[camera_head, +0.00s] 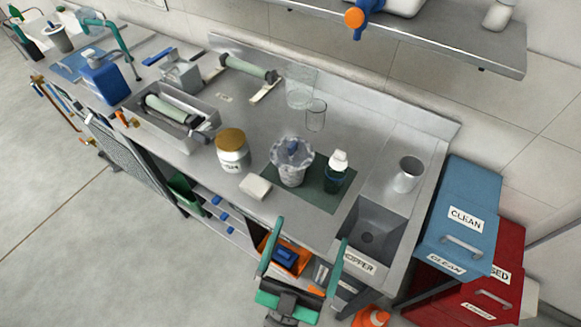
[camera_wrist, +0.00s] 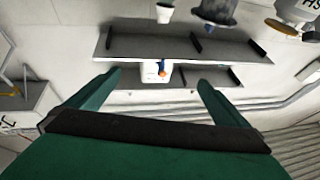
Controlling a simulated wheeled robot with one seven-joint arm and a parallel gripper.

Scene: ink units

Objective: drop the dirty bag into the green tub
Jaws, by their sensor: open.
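A crumpled, pale translucent bag (camera_head: 291,168) with something blue in it stands upright on a dark green mat (camera_head: 328,200) on the steel counter; I take it for the dirty bag. A green tub-like container (camera_head: 186,192) sits on the shelf under the counter, partly hidden by the counter edge. My gripper (camera_head: 311,229) is open and empty, in front of the counter, with its green fingers spread wide. It is nearer the camera than the bag and apart from it. The wrist view also shows the open gripper (camera_wrist: 159,78); neither bag nor tub is clear there.
A dark green bottle with a white cap (camera_head: 337,172) stands right of the bag. A white jar with a tan lid (camera_head: 232,150) and a white block (camera_head: 255,187) are at its left. The sink (camera_head: 376,226) and blue CLEAN box (camera_head: 466,200) are at right. An orange cone (camera_head: 371,317) stands below.

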